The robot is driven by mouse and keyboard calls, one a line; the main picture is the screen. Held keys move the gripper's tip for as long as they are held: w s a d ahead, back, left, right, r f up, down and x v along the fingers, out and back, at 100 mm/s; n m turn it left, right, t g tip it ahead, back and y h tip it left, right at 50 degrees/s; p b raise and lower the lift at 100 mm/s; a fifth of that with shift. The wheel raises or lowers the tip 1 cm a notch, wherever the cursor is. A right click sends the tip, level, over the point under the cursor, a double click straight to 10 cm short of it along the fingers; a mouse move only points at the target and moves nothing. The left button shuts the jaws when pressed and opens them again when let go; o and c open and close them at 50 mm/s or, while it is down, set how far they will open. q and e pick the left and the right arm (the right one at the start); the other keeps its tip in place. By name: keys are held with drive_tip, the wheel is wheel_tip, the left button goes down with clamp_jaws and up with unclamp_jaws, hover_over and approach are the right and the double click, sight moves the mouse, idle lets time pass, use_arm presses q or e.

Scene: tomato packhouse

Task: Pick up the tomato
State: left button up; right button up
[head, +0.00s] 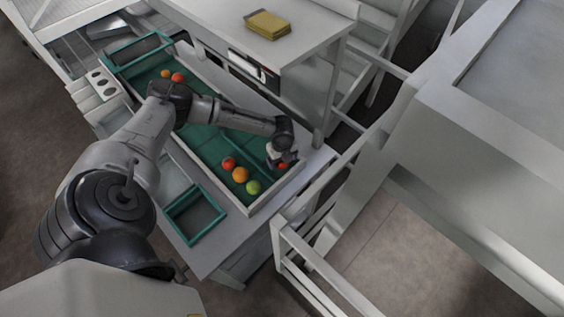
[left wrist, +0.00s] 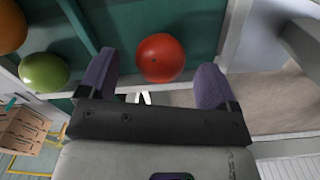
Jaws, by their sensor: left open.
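My left gripper (head: 281,160) hangs over the near right end of a green-lined sorting tray (head: 208,142), pointing down. A red tomato (head: 283,166) lies at its jaws, partly hidden by it in the head view. In the left wrist view, the open left gripper (left wrist: 156,80) has a dark finger on each side, and the same red tomato (left wrist: 160,57) shows between and just beyond the fingertips, with gaps on both sides. Another red tomato (head: 228,162), an orange one (head: 240,174) and a green one (head: 253,187) lie in a row to the left. My right gripper is not seen.
Two more tomatoes, one orange (head: 165,73) and one red (head: 178,77), lie at the far end of the tray. An empty green-rimmed crate (head: 194,213) stands on the near side. The tray's pale rim (head: 277,190) is close to my left gripper.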

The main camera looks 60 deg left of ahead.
use_arm(q)
drive_tip(key=shift+f, duration=1.1)
drive_tip(key=c, duration=0.8)
